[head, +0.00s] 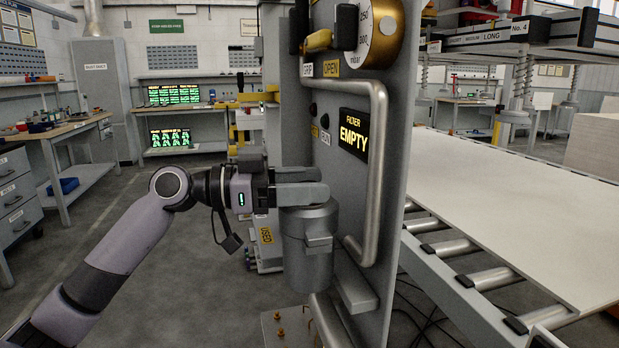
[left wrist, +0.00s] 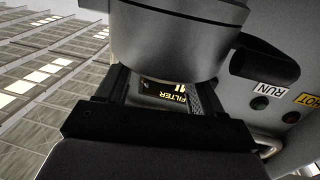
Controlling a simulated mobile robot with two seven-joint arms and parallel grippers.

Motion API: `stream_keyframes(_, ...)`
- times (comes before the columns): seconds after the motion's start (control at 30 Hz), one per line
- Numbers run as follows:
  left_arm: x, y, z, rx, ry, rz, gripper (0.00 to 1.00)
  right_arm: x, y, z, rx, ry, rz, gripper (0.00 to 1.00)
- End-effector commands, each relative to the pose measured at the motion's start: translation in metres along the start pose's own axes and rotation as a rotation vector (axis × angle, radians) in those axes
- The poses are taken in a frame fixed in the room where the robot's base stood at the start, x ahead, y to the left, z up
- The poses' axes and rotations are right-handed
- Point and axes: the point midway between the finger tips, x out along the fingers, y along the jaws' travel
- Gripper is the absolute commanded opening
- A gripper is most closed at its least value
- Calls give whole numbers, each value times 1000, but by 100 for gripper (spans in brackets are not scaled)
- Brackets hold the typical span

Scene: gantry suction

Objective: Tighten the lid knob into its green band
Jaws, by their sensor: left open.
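A grey metal filter canister (head: 308,255) with a wider rim stands in front of the upright grey panel. It also fills the top of the left wrist view (left wrist: 178,45). My left gripper (head: 302,185) is level at the top of the canister, its two fingers apart. In the left wrist view the FILTER display (left wrist: 168,93) shows through the gap between the fingers (left wrist: 158,92). I cannot make out the lid knob or its green band. I cannot tell whether the fingers touch the lid. My right gripper is in neither view.
The grey panel (head: 398,120) carries a bent pipe handle (head: 376,160), a gauge (head: 381,32) and a display reading FILTER EMPTY (head: 354,132), close right of the gripper. A roller conveyor with a white board (head: 510,190) lies further right. Floor at left is open.

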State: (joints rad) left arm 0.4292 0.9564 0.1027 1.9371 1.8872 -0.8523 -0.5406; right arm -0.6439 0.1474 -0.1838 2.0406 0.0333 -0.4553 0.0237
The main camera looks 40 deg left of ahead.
Motion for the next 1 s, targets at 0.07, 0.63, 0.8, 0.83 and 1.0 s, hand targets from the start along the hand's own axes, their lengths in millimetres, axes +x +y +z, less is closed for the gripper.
stream_keyframes(0.07, 4, 0, -1, 0, 1, 0, 67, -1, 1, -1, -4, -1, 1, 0)
stream_keyframes(0.63, 6, 0, 0, 0, 0, 0, 16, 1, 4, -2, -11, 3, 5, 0)
stream_keyframes(0.8, 6, -1, 1, -2, 1, 19, 16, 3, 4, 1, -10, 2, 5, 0)
stream_keyframes(0.83, 6, -1, 2, -3, 1, 31, 16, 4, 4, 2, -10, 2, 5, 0)
stream_keyframes(1.0, 6, -1, 1, -3, 4, 114, 16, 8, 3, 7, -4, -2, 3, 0)
